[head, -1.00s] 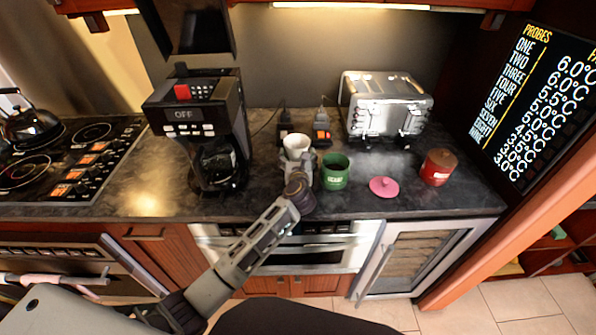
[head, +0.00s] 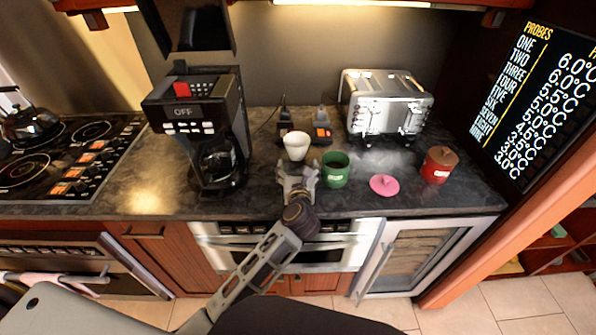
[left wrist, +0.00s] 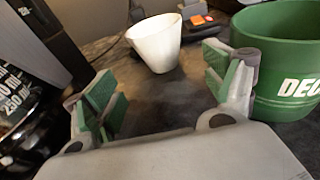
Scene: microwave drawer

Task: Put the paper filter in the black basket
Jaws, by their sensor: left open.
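The white paper filter (head: 296,143), a cone wider at the top, stands upright on the dark counter between the coffee maker and a green canister. It also shows in the left wrist view (left wrist: 156,42), beyond my fingertips. My left gripper (head: 298,171) is open and empty in front of the filter. In the left wrist view its green-padded fingers (left wrist: 165,82) stand wide apart, with a gap between them and the filter. The black coffee maker (head: 203,125) stands to the left, with a glass carafe in it. I cannot make out a separate black basket. My right gripper is not in view.
The green canister (head: 335,172) is close to the right of my left gripper. A pink lid (head: 384,185), a red canister (head: 439,166) and a steel toaster (head: 385,103) are farther right. Two dark devices (head: 321,127) stand behind the filter.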

